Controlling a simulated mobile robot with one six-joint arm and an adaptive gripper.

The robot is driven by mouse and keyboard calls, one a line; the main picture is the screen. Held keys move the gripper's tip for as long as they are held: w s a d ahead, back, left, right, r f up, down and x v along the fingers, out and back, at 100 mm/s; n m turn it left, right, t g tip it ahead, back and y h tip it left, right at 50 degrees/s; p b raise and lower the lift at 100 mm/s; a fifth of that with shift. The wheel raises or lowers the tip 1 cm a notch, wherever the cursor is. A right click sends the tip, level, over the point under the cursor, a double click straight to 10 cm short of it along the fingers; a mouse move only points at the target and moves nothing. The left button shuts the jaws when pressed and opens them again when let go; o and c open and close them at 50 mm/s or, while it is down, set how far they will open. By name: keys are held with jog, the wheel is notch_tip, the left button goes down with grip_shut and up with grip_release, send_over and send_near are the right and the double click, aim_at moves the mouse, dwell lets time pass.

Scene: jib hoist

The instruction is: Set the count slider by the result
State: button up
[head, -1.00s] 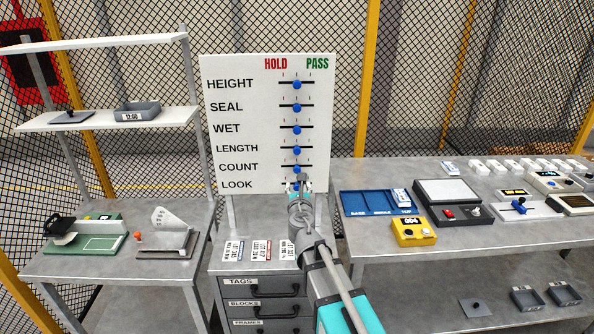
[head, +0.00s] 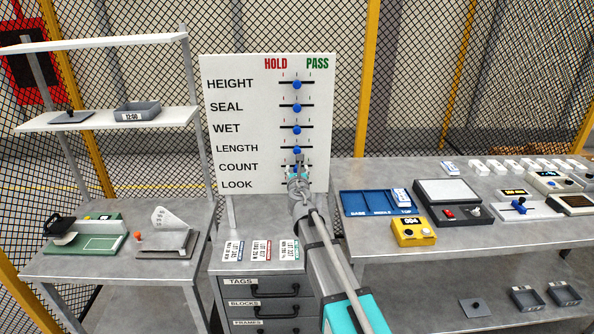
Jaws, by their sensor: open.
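The white board (head: 222,70) has rows labelled HEIGHT, SEAL, WET, LENGTH, COUNT and LOOK, with HOLD in red at left and PASS in green at right. The blue knobs of the HEIGHT slider (head: 297,85), SEAL slider (head: 297,108), WET slider (head: 297,130) and LENGTH slider (head: 297,150) stand at mid-track. My gripper (head: 299,166) is at the COUNT row, in front of its slider, and is open. The COUNT and LOOK knobs are hidden behind my gripper and wrist, so I cannot tell whether the fingers touch the COUNT knob.
A drawer cabinet (head: 230,268) with printed tags on top stands below the board. The right table (head: 455,238) holds a blue tray (head: 368,197), a yellow counter box (head: 413,232) reading 004 and several devices. A shelf unit (head: 110,122) is at left.

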grip_shut()
dwell(0.3)
